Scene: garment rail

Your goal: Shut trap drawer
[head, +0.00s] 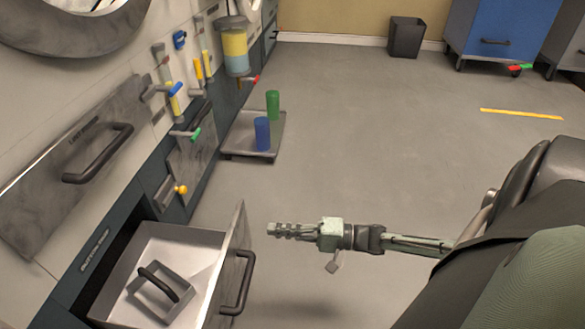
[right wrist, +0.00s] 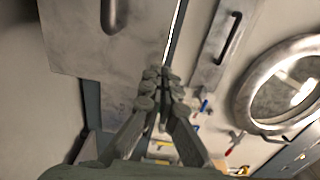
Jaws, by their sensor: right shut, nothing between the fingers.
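The trap drawer (head: 160,246) stands pulled out of the cabinet at the lower left of the head view. Its metal front panel (head: 233,250) carries a dark bar handle (head: 242,283). A grey frame-like piece with a black handle (head: 160,284) lies inside. My right gripper (head: 274,230) is shut and empty, just right of the drawer front, pointing left at it with a small gap. Its closed fingers show in the right wrist view (right wrist: 161,80), with a large pale panel with a handle, apparently the drawer front (right wrist: 95,55), at upper left. My left gripper is out of view.
A tilted panel with a dark handle (head: 97,152) sits above the drawer. Coloured valves and levers (head: 174,88) line the cabinet wall. A low tray (head: 240,150) holds a blue and a green cylinder. A bin (head: 406,38) stands far back. The middle floor is clear.

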